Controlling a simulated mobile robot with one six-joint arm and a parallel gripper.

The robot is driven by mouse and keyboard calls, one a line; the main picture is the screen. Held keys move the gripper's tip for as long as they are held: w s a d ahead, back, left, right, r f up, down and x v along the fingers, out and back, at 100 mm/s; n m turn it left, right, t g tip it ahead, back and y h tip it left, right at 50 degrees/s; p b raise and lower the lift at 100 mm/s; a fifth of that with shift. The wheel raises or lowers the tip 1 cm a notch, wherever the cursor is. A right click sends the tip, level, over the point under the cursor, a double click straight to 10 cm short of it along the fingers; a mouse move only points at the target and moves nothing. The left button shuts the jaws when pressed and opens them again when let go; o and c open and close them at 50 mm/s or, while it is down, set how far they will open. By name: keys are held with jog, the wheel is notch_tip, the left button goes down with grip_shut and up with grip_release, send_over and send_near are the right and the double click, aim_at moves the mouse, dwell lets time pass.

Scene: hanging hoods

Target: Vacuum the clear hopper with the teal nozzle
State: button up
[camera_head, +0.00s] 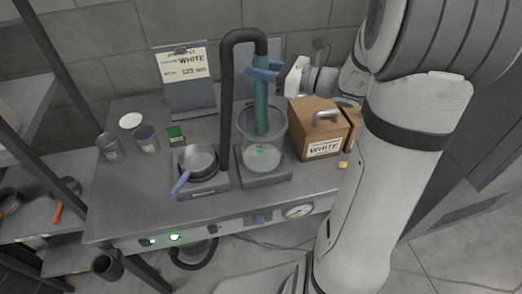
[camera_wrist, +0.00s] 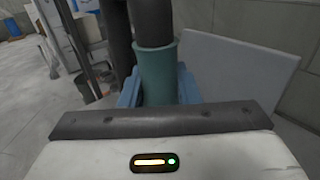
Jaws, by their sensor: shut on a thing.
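The teal nozzle (camera_head: 261,105) is upright, with its lower end inside the clear hopper (camera_head: 275,131). My gripper (camera_head: 263,71) is shut on the upper part of the nozzle, its blue fingers around it. The nozzle also shows between the fingers in the wrist view (camera_wrist: 157,75). A dark hose (camera_head: 228,95) arches from the nozzle's top down to the bench on its left. Pale material (camera_head: 262,157) lies in the bottom of the hopper, with a small green mark over it. Whether the nozzle tip touches the material I cannot tell.
A dark pan (camera_head: 199,160) with a blue handle sits left of the hopper. A brown box (camera_head: 318,128) labelled WHITE stands close on the right. A sign board (camera_head: 186,85) stands behind. Cups (camera_head: 110,147) are at the bench's left. A green light (camera_head: 175,237) glows on the front panel.

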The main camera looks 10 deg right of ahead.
aim_at(261, 53)
jog(key=shift+r+p, duration=3)
jog(key=shift+r, duration=1)
jog(key=shift+f, duration=0.15)
